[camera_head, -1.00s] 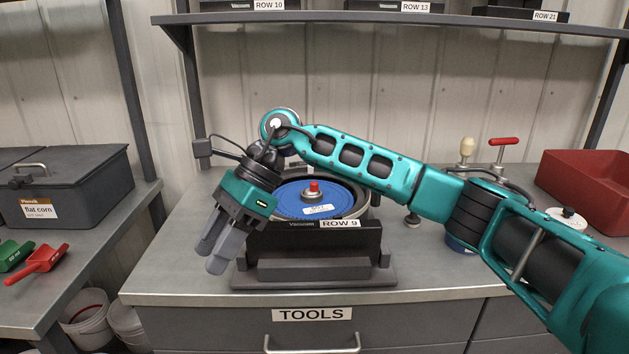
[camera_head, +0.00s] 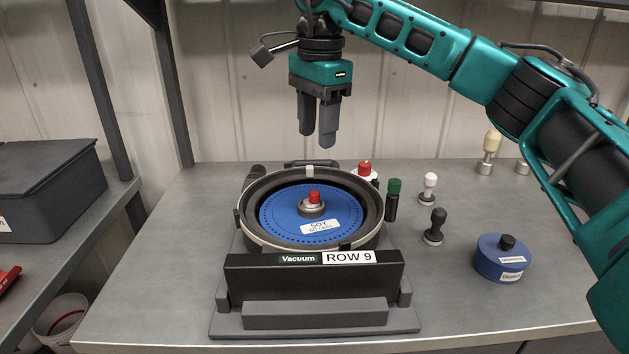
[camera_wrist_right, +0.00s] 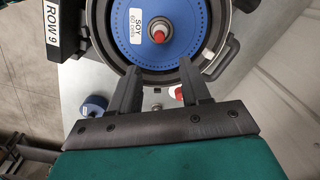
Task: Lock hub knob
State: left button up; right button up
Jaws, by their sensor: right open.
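The hub knob (camera_head: 314,197) is a small red cap on a metal hub at the centre of the blue seed disc (camera_head: 285,222). The disc, labelled SOY, lies in the round dark housing of the seed meter (camera_head: 376,222), which stands behind the ROW 9 front plate. My right gripper (camera_head: 317,142) points down, open and empty, above the rear of the meter and apart from the knob. In the right wrist view the red knob (camera_wrist_right: 158,36) shows beyond the fingertips (camera_wrist_right: 160,75). My left gripper is out of view.
Right of the meter stand a red-topped piece (camera_head: 365,168), a green-capped cylinder (camera_head: 393,200), a white-knobbed tool (camera_head: 429,188), a black-knobbed tool (camera_head: 434,227) and a blue round container (camera_head: 502,259).

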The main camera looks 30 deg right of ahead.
aim_at(315, 193)
jog(key=f, duration=1.2)
jog(key=shift+w+b, duration=0.2)
jog(key=shift+b, duration=0.15)
grip_shut()
